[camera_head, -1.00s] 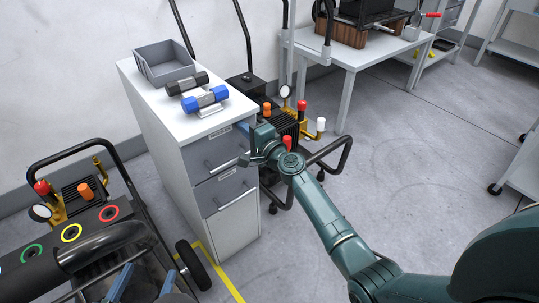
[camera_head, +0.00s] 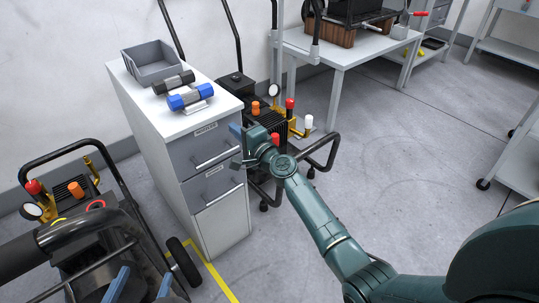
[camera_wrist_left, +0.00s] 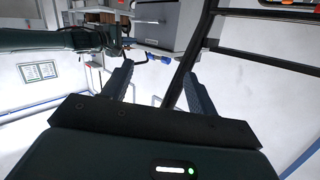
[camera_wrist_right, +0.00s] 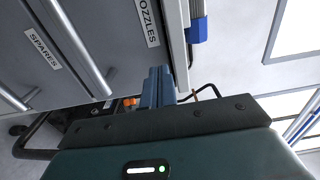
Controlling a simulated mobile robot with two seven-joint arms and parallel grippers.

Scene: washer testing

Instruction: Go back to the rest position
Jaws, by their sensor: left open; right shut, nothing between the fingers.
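My right gripper (camera_head: 238,133) is beside the upper front of the grey-and-white drawer cabinet (camera_head: 221,222), with its arm reaching in from the right. In the right wrist view its fingers (camera_wrist_right: 158,86) are together and empty, close to the drawer front labelled NOZZLES; I cannot tell whether they touch it. My left gripper (camera_head: 142,284) is low at the left, over the near pressure washer (camera_head: 75,190). In the left wrist view its fingers (camera_wrist_left: 157,85) are apart, and a black bar (camera_wrist_left: 190,60) crosses the gap; its depth is unclear.
A grey bin (camera_head: 152,65) and a blue-ended dumbbell-like part (camera_head: 190,96) sit on the cabinet top. Another washer (camera_head: 265,112) with a black handle stands behind the right gripper. A table (camera_head: 350,50) is at the back. The floor (camera_head: 400,180) at right is open.

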